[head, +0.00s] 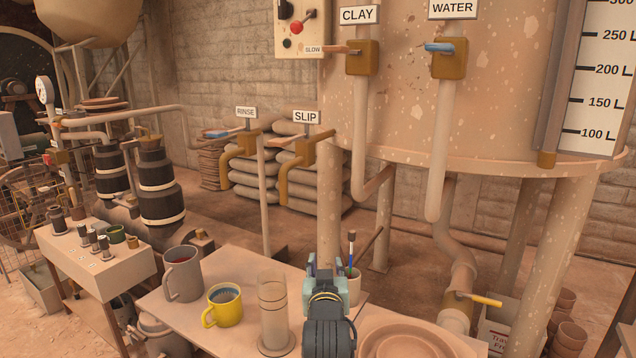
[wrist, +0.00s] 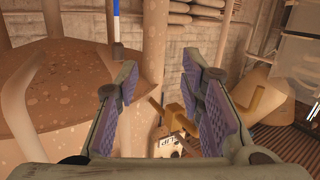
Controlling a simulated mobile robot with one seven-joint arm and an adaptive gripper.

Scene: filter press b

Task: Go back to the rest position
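My gripper (head: 326,270) shows in the head view at the bottom middle, over the front table. In the wrist view my gripper (wrist: 160,95) has its two purple-padded fingers spread wide apart, with nothing between the pads. In the head view the gripper stands just in front of a small cup holding a brush (head: 351,250). I cannot tell whether it touches the cup.
The table (head: 230,262) bears a grey mug (head: 183,275), a yellow mug (head: 225,310), a clear cylinder (head: 273,315) and a round dish (head: 405,345). A big tank (head: 420,110) with CLAY and WATER valves stands behind. A side bench (head: 105,268) is at left.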

